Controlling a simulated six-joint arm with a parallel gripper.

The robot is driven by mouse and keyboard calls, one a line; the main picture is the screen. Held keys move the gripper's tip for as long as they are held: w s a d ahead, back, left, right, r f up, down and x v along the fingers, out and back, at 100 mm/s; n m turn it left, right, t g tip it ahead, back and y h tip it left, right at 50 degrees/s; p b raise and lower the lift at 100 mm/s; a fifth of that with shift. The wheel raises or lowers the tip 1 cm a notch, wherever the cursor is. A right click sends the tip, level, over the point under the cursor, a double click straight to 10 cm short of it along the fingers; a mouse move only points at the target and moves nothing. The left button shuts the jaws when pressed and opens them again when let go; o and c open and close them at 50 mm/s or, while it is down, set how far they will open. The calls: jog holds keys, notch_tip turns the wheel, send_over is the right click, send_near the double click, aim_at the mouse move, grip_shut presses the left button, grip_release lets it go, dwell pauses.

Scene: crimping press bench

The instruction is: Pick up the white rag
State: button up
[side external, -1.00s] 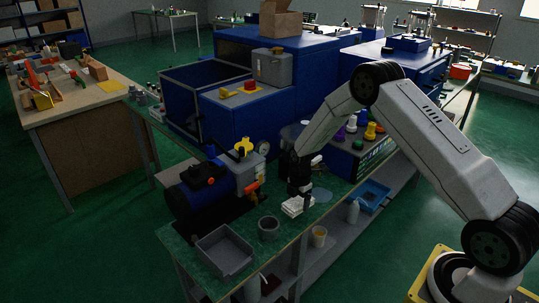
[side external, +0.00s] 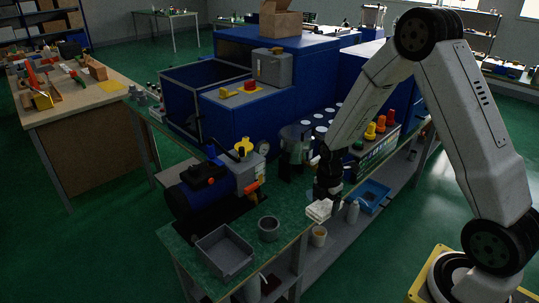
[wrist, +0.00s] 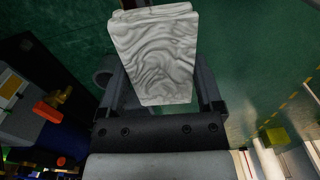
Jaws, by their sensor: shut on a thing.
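The white rag (side external: 319,210) is a folded, wrinkled cloth block. In the side view it hangs at the end of my gripper (side external: 324,198), near the front edge of the green bench top (side external: 285,238). In the wrist view the rag (wrist: 153,55) fills the space between the two dark fingers of my gripper (wrist: 158,90), which are shut on it. The fingertips are partly hidden by the rag. The rag appears raised above the bench.
A grey round cup (side external: 268,229) and a grey tray (side external: 225,252) stand on the bench left of the rag. A blue motor unit (side external: 200,195) with an orange-handled valve stands behind them. A blue bin (side external: 371,196) and a white bottle (side external: 353,212) are on the lower shelf.

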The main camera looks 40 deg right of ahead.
jog(key=shift+s+r, duration=0.2)
jog(key=shift+s, duration=0.2)
jog(key=o, duration=0.6)
jog(key=shift+a, duration=0.1)
jog(key=c, duration=0.5)
jog(key=w+d+f, duration=0.1)
jog(key=w+f, duration=0.1)
jog(key=w, duration=0.2)
jog(key=w+f, duration=0.2)
jog(key=w, duration=0.2)
jog(key=w+d+f, duration=0.1)
jog(key=w+f, duration=0.2)
jog(key=w, duration=0.1)
jog(key=shift+w+d, duration=0.1)
jog(key=shift+d, duration=0.25)
jog(key=shift+w+d+f, duration=0.15)
jog(key=shift+w+f, duration=0.4)
jog(key=shift+w, duration=0.2)
